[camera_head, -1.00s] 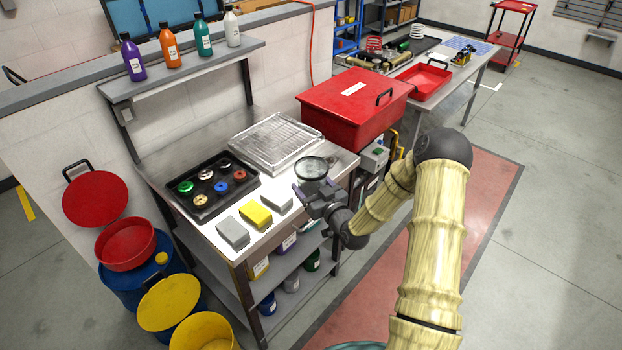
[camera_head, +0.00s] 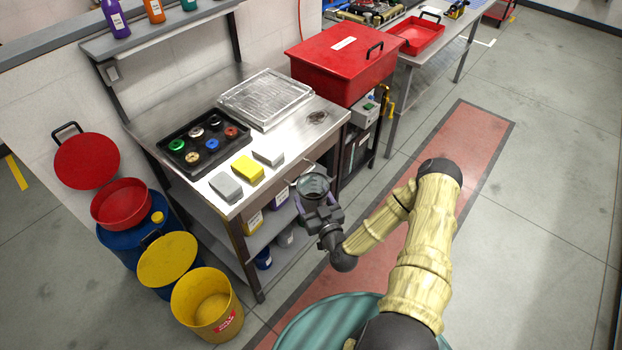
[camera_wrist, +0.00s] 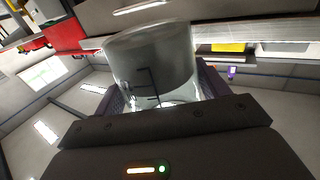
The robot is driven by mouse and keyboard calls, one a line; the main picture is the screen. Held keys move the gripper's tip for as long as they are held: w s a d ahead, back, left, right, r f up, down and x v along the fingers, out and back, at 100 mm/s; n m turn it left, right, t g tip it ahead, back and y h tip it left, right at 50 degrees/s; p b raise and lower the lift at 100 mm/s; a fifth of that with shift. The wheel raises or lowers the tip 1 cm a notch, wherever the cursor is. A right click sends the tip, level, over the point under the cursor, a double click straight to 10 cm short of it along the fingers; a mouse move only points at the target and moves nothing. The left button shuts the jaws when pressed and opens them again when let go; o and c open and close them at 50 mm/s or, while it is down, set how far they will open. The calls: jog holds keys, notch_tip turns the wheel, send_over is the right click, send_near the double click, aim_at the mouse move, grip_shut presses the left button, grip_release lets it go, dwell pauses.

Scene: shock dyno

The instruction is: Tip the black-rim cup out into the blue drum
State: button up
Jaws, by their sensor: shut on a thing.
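The black-rim cup (camera_head: 313,184) is a clear, see-through cup with a dark rim, held about upright in the head view. The cup wall (camera_wrist: 152,68) fills the middle of the wrist view, with dark marks on it; I cannot tell what it contains. My gripper (camera_head: 316,197) is shut on the cup, in the air just off the bench's front right corner. The blue drum (camera_head: 124,243) stands on the floor left of the bench, well away from the cup. A round red funnel-like pan (camera_head: 121,204) sits on top of it, with a raised red lid (camera_head: 86,161) behind.
A yellow bucket (camera_head: 203,311) with a raised yellow lid (camera_head: 167,260) stands in front of the drum. A red tub (camera_head: 330,71) stands behind.

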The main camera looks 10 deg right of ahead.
jog(key=s+f+m+h, duration=0.1)
jog(key=s+f+h, duration=0.1)
jog(key=s, duration=0.3)
jog(key=shift+a+f+m+h, duration=0.3)
jog(key=shift+a+f+m, duration=0.1)
jog(key=shift+f, duration=0.5)
jog(key=shift+s, duration=0.1)
